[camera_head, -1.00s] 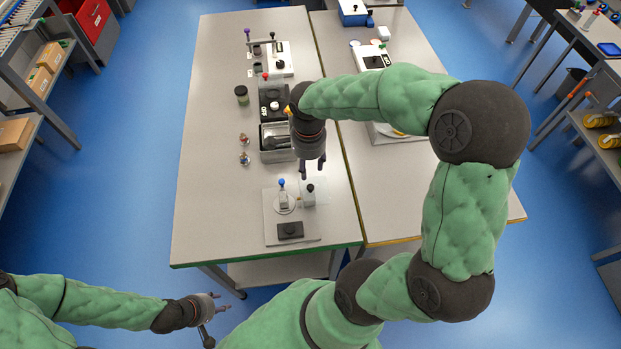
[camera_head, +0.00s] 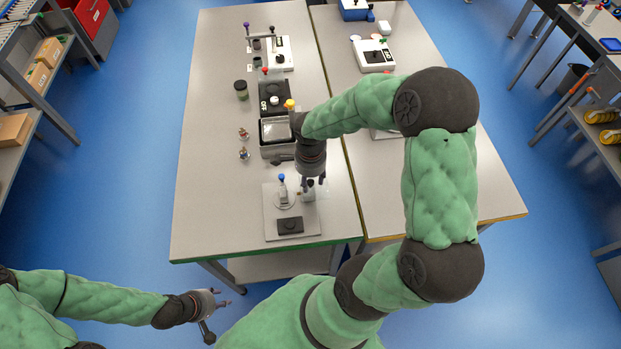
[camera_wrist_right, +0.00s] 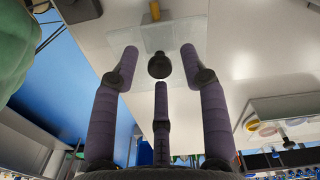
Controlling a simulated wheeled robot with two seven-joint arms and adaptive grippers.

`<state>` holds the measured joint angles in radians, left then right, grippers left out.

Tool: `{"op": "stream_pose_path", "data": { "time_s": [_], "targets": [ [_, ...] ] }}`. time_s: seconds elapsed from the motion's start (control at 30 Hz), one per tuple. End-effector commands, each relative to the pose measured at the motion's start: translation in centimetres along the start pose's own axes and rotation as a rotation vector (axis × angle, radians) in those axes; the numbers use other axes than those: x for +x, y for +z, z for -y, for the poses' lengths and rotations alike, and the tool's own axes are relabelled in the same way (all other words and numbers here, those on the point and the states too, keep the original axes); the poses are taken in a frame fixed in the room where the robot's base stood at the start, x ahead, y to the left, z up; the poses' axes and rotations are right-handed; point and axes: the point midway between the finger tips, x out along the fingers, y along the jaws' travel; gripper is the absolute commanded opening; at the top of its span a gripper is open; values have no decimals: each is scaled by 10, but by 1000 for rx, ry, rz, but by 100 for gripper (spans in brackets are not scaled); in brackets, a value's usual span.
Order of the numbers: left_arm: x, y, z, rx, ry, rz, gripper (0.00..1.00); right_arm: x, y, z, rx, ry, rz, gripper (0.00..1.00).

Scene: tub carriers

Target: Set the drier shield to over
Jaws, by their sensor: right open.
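The drier looks like the pale square plate (camera_head: 272,225) near the front of the left table. It carries a round disc, a blue-knobbed post (camera_head: 282,180) and a black block (camera_head: 290,226). A faint clear panel, probably the shield, lies at its right side, partly hidden by my arm. A black knob (camera_wrist_right: 159,66) stands at this panel (camera_wrist_right: 145,110) in the right wrist view. My right gripper (camera_head: 314,184) is open above the knob, its three fingers spread around it, with no contact that I can make out. My left gripper (camera_head: 220,298) is open and empty, off the table's front.
A dark jar (camera_head: 241,90) and two small fittings (camera_head: 244,153) are to the left. The left table's left side is clear.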

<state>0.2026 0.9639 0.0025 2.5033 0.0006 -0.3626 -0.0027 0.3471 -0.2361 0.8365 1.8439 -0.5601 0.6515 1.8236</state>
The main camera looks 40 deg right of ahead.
Motion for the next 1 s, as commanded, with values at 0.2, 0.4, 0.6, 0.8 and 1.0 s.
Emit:
{"op": "stream_pose_path", "data": {
  "time_s": [0.2, 0.4, 0.6, 0.8, 1.0],
  "targets": [
    [0, 0, 0, 0, 0, 0, 40, 1, 0, 0, 0, 0, 0, 45],
    [0, 0, 0, 0, 0, 0, 40, 1, 0, 0, 0, 0, 0, 5],
    [0, 0, 0, 0, 0, 0, 40, 1, 0, 0, -1, 0, 0, 0],
    [8, 0, 3, 0, 0, 0, 40, 3, 16, 8, -5, -2, 1, 0],
    [24, -1, 8, 0, 0, 0, 40, 4, 52, 24, -8, -5, 1, 0]
  ]
}}
